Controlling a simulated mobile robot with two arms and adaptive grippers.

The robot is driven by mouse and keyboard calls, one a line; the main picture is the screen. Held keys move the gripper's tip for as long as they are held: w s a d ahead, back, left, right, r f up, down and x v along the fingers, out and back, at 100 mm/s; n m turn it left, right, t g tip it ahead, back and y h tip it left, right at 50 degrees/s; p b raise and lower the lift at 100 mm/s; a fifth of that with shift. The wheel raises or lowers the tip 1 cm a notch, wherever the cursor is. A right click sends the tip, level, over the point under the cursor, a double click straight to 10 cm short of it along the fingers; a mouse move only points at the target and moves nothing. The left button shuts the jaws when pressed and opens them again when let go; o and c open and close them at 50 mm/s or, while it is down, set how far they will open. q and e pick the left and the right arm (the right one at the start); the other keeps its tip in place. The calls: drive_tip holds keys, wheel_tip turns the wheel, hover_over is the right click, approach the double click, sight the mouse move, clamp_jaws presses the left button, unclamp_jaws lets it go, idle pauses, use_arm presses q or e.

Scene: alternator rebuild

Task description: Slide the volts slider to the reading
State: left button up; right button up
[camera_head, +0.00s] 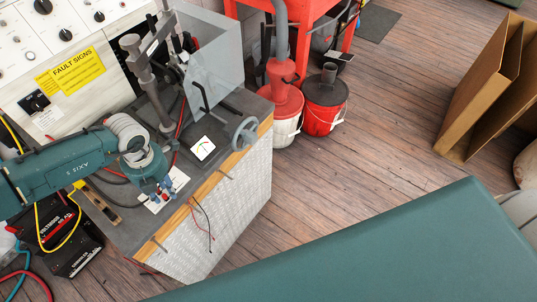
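My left gripper (163,193) comes in from the left and points down over a white card (179,181) near the bench's front edge. Small red and blue parts show at its fingertips, too small to tell apart. The gripper covers much of the card, and I cannot make out a volts slider or whether the fingers touch anything. A white dial card (203,148) with a coloured arc and needle lies farther back on the bench; its reading is too small to read. My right gripper is not in view.
The grey bench (126,229) carries a clamp stand, a clear shield (214,75) and a handwheel (245,133). A white panel with a yellow "FAULT SIGNS" label (77,70) stands behind. A black battery (68,240) and loose cables lie lower left. Red buckets (322,120) stand beyond.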

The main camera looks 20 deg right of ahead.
use_arm(q)
drive_tip(key=r+b, duration=0.1)
drive_tip(key=w+d+r+b, duration=0.1)
drive_tip(key=shift+d+r, duration=0.3)
drive_tip(key=shift+r, duration=0.05)
wheel_tip(320, 180, up, 8)
drive_tip(key=s+b, duration=0.1)
drive_tip(key=b, duration=0.2)
drive_tip(key=s+d+m+g+h, duration=0.1)
drive_tip(key=s+d+h, duration=0.2)
drive_tip(key=d, duration=0.4)
drive_tip(key=s+d+g+h, duration=0.1)
drive_tip(key=s+d+h, duration=0.15)
drive_tip(key=d, duration=0.45)
drive_tip(key=s+d+r+h, duration=0.3)
drive_tip(key=d, duration=0.4)
drive_tip(key=s+d+r+h, duration=0.3)
drive_tip(key=d, duration=0.4)
drive_tip(key=shift+r+n+g+p, duration=0.3)
drive_tip(key=shift+r+n+g, duration=0.1)
